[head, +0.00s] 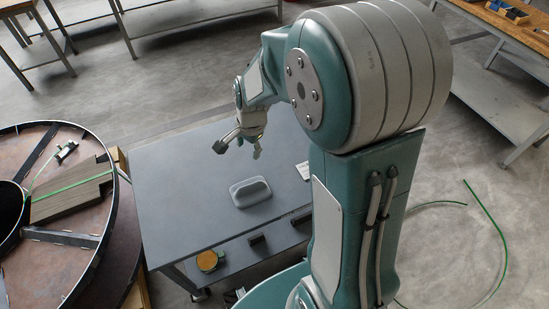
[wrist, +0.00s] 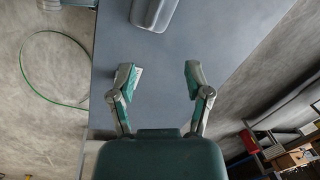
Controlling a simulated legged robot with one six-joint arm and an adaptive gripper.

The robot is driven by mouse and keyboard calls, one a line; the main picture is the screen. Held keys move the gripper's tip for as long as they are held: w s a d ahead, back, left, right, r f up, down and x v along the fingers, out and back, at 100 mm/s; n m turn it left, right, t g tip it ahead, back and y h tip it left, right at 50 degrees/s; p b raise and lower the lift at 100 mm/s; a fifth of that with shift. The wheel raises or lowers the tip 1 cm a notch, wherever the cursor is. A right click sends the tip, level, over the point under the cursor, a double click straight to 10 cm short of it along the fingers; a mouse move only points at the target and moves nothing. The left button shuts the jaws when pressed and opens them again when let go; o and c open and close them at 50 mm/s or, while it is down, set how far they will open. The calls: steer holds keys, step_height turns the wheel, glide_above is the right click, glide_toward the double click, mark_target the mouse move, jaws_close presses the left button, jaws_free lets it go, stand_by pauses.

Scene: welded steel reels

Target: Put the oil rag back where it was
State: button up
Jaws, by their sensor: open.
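My gripper (head: 238,149) is open and empty above the far part of a grey table (head: 175,190). In the wrist view its two fingers (wrist: 162,80) are spread apart with only bare tabletop between them. A grey rounded object (head: 250,192) lies on the table, nearer my body than the gripper. It also shows at the top edge of the wrist view (wrist: 153,12), beyond the fingertips and apart from them. I cannot make out anything that is clearly an oil rag.
A large round steel reel (head: 65,236) stands left of the table, with a wooden block (head: 72,190) and green strap. A round orange-topped item (head: 208,261) and dark blocks (head: 257,243) sit near the table's front edge. A green hose (head: 490,225) lies on the floor.

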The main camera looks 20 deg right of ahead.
steer(key=s+r+n+t, duration=0.4)
steer(key=s+r+n, duration=0.8)
steer(key=s+r, duration=0.4)
steer(key=shift+s+a+r+n+h, duration=0.25)
steer(key=shift+s+r+n+h, duration=0.15)
steer(key=shift+s, duration=0.7)
steer(key=shift+d, duration=0.15)
